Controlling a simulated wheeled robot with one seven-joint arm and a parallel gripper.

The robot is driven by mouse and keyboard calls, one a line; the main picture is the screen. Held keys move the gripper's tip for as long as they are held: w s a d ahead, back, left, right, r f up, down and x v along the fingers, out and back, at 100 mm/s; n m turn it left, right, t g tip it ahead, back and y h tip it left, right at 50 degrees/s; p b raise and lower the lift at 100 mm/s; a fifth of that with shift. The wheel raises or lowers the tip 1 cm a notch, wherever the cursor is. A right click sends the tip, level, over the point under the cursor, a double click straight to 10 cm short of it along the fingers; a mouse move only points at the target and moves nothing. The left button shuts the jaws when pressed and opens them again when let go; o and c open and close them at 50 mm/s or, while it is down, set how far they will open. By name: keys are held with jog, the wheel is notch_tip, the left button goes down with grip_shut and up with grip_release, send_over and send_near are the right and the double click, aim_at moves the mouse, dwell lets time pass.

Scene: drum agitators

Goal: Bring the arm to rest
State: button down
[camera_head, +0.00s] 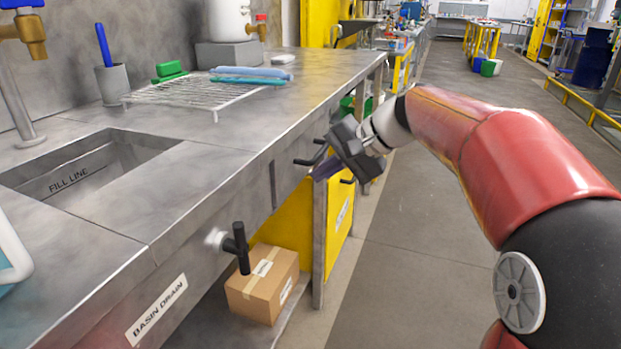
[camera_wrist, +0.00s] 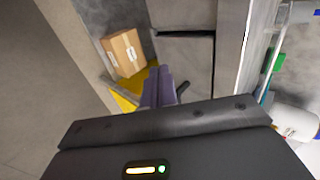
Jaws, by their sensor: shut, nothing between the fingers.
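My gripper (camera_head: 322,169) is in the middle of the head view, at the end of my red arm, beside the front edge of the steel counter (camera_head: 225,145). Its purple fingers are together with nothing between them. They point left and down toward the counter's front face. The fingers also show in the wrist view (camera_wrist: 158,88), shut, above the dark gripper body. Dark hooks on the counter front (camera_head: 308,160) appear close to the fingers; I cannot tell whether they touch.
The counter has a sink basin (camera_head: 85,165) marked "FILL LINE", a wire rack (camera_head: 190,95) and a black drain handle (camera_head: 240,248) sticking out in front. A cardboard box (camera_head: 263,284) sits below on a shelf. The aisle floor (camera_head: 400,270) right of the counter is clear.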

jog(key=v, duration=0.6)
jog(key=s+d+f+n+t+h, duration=0.1)
jog(key=s+d+f+n+h, duration=0.1)
jog(key=s+f, duration=0.6)
jog(key=s+d+f+n+t+h, duration=0.1)
jog(key=s+d+f+h, duration=0.4)
jog(key=s, duration=1)
notch_tip(320, 180, down, 4)
jog(key=shift+s+d+r+n+h, duration=0.15)
jog(key=shift+s+d+n+h, duration=0.2)
jog(key=shift+n+h, duration=0.45)
